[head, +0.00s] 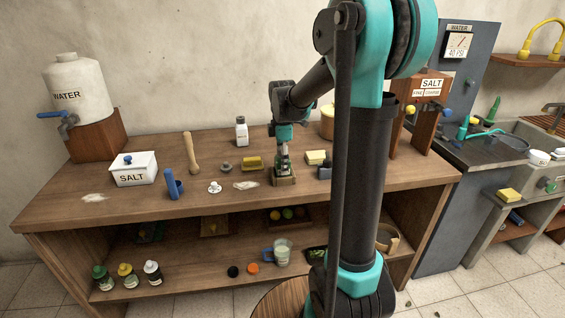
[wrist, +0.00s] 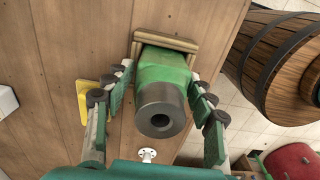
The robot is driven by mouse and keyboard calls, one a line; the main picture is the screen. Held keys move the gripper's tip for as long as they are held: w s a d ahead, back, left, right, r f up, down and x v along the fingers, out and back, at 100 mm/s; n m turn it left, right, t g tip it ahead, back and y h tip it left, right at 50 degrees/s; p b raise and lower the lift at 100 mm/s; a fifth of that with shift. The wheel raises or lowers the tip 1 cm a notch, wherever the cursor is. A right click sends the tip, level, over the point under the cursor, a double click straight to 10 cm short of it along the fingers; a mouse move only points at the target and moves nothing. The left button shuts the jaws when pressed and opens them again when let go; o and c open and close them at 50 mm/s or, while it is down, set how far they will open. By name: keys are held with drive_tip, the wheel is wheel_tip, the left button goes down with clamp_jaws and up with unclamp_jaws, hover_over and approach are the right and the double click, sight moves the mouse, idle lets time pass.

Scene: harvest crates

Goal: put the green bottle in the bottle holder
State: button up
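The green bottle (wrist: 165,68) has a dark grey round top facing the wrist camera. It stands in the square wooden bottle holder (wrist: 150,37), whose rim shows around its far end in the wrist view. The holder also shows on the bench in the head view (head: 285,181). My gripper (wrist: 160,85) is over the bottle with its fingers spread, one on each side. A gap shows at the left finger; the right fingertip is very close, and I cannot tell whether it touches. In the head view my gripper (head: 283,162) points down above the holder, and the bottle is hard to make out.
On the bench are a yellow sponge (head: 252,163), a white bottle (head: 242,131), a wooden pestle (head: 191,153) and a salt box (head: 133,169). The bench's front edge is near.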

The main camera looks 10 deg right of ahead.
drive_tip(key=shift+o, duration=0.4)
wheel_tip(320, 180, up, 12)
drive_tip(key=shift+r, duration=0.15)
idle(0.3)
